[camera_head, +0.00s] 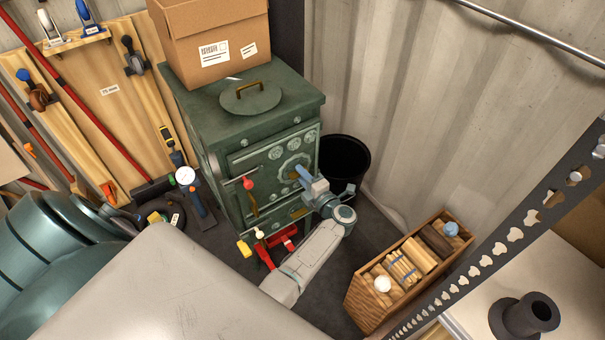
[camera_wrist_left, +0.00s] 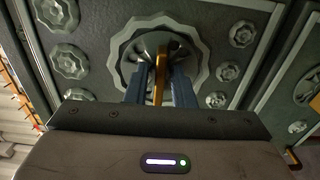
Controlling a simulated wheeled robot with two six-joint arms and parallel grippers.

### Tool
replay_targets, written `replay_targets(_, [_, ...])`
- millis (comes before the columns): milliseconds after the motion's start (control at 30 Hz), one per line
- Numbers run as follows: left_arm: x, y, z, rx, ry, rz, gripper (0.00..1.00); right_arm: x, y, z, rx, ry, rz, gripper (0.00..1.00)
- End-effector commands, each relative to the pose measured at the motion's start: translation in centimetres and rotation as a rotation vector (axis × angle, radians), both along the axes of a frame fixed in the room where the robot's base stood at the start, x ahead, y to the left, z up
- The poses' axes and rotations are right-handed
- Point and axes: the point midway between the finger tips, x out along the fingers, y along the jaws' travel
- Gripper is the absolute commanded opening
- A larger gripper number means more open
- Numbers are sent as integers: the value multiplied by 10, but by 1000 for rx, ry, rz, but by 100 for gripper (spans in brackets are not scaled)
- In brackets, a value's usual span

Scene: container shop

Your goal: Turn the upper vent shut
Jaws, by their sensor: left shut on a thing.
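The green stove (camera_head: 215,130) stands against the back wall. The upper vent (camera_head: 288,167) is a round metal disc with a scalloped rim on its front. It fills the upper middle of the left wrist view (camera_wrist_left: 132,50), with dark openings showing around its centre. A brass tab (camera_wrist_left: 158,82) stands out from the vent. My left gripper (camera_head: 303,174) is at the vent, and its blue fingers (camera_wrist_left: 160,85) are shut on the brass tab, one on each side. The fingers hide part of the vent in both views. My right gripper is not in view.
A cardboard box (camera_head: 218,45) stands on the stove top behind a round lid (camera_head: 251,98). A black bin (camera_head: 345,160) is close to the stove's right. A wooden crate (camera_head: 360,297) with logs stands at the front right. Red-handled items (camera_head: 275,243) lie below the stove front.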

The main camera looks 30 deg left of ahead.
Motion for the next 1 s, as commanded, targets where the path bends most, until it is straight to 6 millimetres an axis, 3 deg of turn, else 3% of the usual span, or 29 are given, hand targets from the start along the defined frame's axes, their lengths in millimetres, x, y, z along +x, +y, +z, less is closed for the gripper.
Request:
replay_targets(500, [0,0,0,9,18,0,0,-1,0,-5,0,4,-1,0])
replay_targets(533, [0,0,0,9,18,0,28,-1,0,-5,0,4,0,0])
replay_targets(567, [0,0,0,9,18,0,31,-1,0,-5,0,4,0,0])
replay_targets(1000, [1,-9,-1,6,17,-3,31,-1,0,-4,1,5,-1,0])
